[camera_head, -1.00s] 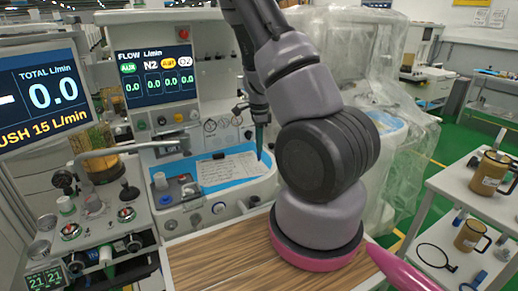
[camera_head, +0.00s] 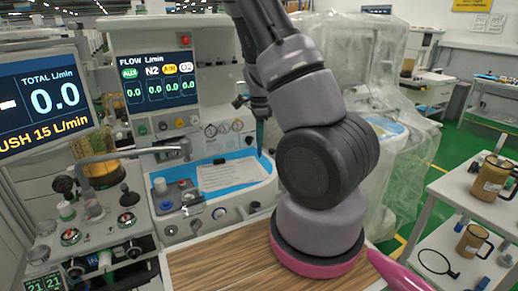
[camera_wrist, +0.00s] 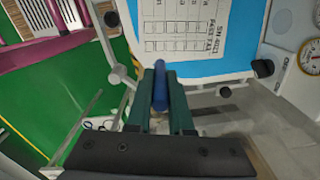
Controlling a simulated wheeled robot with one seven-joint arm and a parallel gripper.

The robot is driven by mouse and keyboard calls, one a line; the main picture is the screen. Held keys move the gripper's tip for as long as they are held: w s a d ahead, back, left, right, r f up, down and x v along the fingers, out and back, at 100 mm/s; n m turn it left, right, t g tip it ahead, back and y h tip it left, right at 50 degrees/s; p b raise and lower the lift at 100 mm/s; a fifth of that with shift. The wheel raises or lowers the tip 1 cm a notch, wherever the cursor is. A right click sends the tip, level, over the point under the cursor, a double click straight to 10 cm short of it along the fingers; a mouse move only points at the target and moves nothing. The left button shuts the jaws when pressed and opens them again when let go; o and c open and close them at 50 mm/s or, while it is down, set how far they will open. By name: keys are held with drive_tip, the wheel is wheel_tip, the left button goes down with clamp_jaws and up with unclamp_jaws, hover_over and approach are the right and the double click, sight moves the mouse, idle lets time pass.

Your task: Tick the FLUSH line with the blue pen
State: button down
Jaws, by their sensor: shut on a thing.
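A white printed sheet (camera_head: 230,174) lies on a blue surface (camera_head: 262,168) in the shelf of the anaesthesia machine. The wrist view shows part of the sheet (camera_wrist: 178,28) with a row of boxes and upside-down or rotated print; I cannot read a FLUSH line. My gripper (camera_wrist: 160,88) has dark green fingers and is shut on the blue pen (camera_wrist: 160,86), which points toward the sheet. In the head view my gripper (camera_head: 260,140) is at the sheet's right edge. Whether the pen tip touches the paper is unclear.
A wooden top (camera_head: 215,262) lies in front of the machine. A flow screen (camera_head: 155,78) and a larger monitor (camera_head: 45,100) stand at the left. A white cart (camera_head: 470,225) with brown mugs is at the right. Plastic-draped equipment (camera_head: 400,120) stands behind my arm.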

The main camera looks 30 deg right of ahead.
sight(260, 153)
drive_tip(key=shift+a+f, duration=0.25)
drive_tip(key=shift+f, duration=1.2)
drive_tip(key=shift+a+f, duration=0.2)
drive_tip(key=shift+f, duration=1.25)
drive_tip(key=shift+f, duration=0.6)
drive_tip(key=shift+d, duration=0.5)
idle(0.4)
drive_tip(key=shift+r, duration=3.5)
